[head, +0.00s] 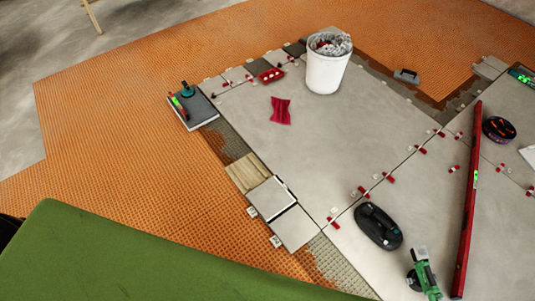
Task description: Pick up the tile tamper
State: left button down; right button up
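I cannot tell for sure which thing is the tile tamper. A black oval tool (379,226) lies on the large grey tiles right of centre. A green tool (425,274) with a pale part stands near the bottom edge, close to the lower end of the red level. Both are free of any gripper. Neither my left nor my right gripper shows in the head view.
A long red level (467,200) lies across the tiles. A white bucket (327,68), red cloth (281,110), dark round item (498,129) and stacked tiles (193,108) stand around. A large green surface (130,255) fills the lower left. Red clips line the joints.

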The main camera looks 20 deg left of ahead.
aim_at(426, 283)
jog(key=u, duration=0.45)
jog(key=z, duration=2.2)
